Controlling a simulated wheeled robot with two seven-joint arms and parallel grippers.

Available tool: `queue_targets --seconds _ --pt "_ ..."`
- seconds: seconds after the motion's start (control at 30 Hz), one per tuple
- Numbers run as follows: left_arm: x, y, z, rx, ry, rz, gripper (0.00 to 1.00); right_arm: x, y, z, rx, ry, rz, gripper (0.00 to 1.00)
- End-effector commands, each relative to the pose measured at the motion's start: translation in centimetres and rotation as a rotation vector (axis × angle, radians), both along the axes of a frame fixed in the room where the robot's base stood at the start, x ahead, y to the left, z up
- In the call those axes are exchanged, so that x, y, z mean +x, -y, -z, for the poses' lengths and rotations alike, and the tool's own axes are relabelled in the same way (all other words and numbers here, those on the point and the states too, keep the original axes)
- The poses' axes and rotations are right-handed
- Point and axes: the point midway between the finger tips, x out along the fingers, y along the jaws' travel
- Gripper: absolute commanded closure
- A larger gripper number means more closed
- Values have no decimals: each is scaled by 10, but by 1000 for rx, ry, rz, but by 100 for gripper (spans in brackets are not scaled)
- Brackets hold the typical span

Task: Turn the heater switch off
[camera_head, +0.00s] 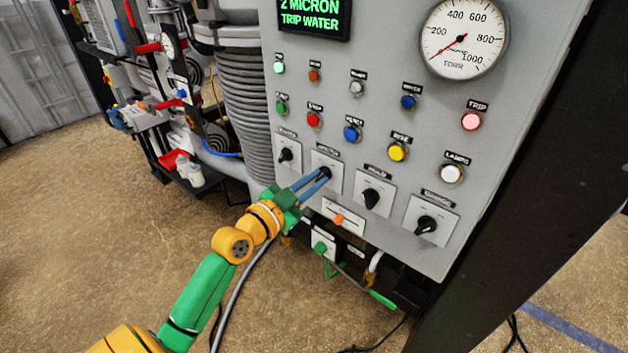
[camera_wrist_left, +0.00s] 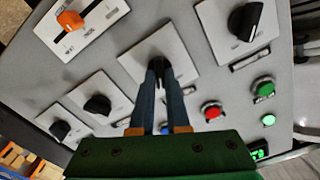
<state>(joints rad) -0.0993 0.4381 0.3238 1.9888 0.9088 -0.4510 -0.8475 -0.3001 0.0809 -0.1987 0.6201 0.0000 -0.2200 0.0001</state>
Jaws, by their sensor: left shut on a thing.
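The grey control panel (camera_head: 390,120) carries a row of black rotary knobs on white plates. My left gripper (camera_head: 322,175) reaches in from the lower left and is shut on the second knob from the left, probably the heater switch (camera_head: 328,171). In the left wrist view, the two blue-grey fingers (camera_wrist_left: 160,80) sit on either side of this black knob (camera_wrist_left: 158,62) on its white plate (camera_wrist_left: 178,44). The fingers hide much of the knob, so its pointer direction cannot be told. Its label is too small to read surely. My right gripper is not in view.
Neighbouring knobs sit close on the left (camera_head: 286,155) and right (camera_head: 371,198). An orange slider (camera_head: 340,219) lies just below. Coloured buttons, including a blue one (camera_head: 351,134), sit above. A green-handled lever (camera_head: 382,299) and cables hang under the panel. Open floor (camera_head: 90,240) lies left.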

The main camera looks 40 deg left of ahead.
Motion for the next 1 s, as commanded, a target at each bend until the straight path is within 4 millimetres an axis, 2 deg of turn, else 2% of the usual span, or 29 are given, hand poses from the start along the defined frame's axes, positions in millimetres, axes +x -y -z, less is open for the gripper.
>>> queue_targets --seconds 1.0 --pt "1 -4 -6 -834 -53 1 100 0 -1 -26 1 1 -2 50"
